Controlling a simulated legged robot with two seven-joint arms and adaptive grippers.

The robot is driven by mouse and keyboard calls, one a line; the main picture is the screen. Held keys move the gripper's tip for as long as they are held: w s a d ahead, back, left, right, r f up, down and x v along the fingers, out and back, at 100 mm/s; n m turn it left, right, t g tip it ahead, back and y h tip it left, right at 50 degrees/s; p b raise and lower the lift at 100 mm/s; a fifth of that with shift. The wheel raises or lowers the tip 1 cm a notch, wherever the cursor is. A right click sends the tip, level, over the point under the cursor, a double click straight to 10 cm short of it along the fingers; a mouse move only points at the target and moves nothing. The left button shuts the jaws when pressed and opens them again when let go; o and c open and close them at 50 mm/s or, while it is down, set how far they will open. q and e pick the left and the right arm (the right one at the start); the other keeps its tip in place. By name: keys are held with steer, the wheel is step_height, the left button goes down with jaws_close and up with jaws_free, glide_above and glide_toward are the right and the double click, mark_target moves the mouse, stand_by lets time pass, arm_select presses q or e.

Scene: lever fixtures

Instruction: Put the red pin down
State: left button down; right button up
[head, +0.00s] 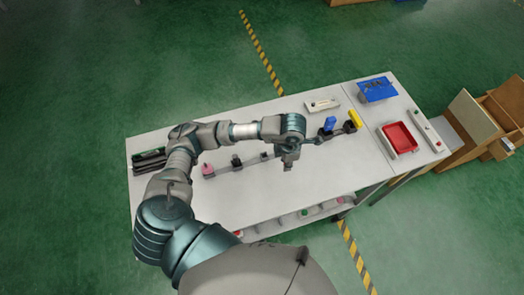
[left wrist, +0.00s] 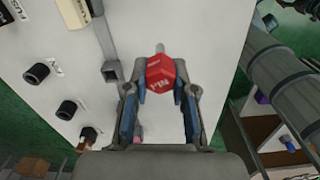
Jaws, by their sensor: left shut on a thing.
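In the left wrist view the red pin (left wrist: 160,74) has a red hexagonal head with pale lettering and a short grey shank beyond it. My left gripper (left wrist: 162,84) is shut on the head, with one finger on each side. In the head view my left gripper (head: 289,160) points down over the middle of the white table (head: 290,192); the red pin cannot be made out there. Whether the pin touches anything beneath it, I cannot tell. My right gripper is not in view.
A row of fixtures includes a pink-topped one (head: 208,170), a blue lever (head: 329,124) and a yellow one (head: 355,118). A red tray (head: 399,138) and blue tray (head: 376,90) stand at the right. Black round fittings (left wrist: 36,73) show in the wrist view. The table's front is clear.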

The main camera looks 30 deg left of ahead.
arm_select(q)
steer(key=a, duration=0.3)
steer(key=w+a+f+p, duration=0.1)
steer(key=a, duration=0.7)
steer(key=shift+w+a+f, duration=0.1)
steer(key=shift+w+f, duration=0.25)
step_height(320, 180, down, 2)
steer(key=shift+f+p, duration=0.15)
steer(key=shift+p, duration=0.2)
steer(key=shift+d+f, duration=0.2)
steer(key=shift+d, duration=0.4)
steer(key=c, duration=1)
jaws_free()
steer(key=shift+d, duration=0.15)
steer(key=shift+o, duration=0.2)
steer(key=shift+a, duration=0.55)
steer(key=shift+w+a+r, duration=0.1)
steer(key=shift+r, duration=0.35)
step_height(320, 180, up, 11)
steer(key=shift+b, duration=0.4)
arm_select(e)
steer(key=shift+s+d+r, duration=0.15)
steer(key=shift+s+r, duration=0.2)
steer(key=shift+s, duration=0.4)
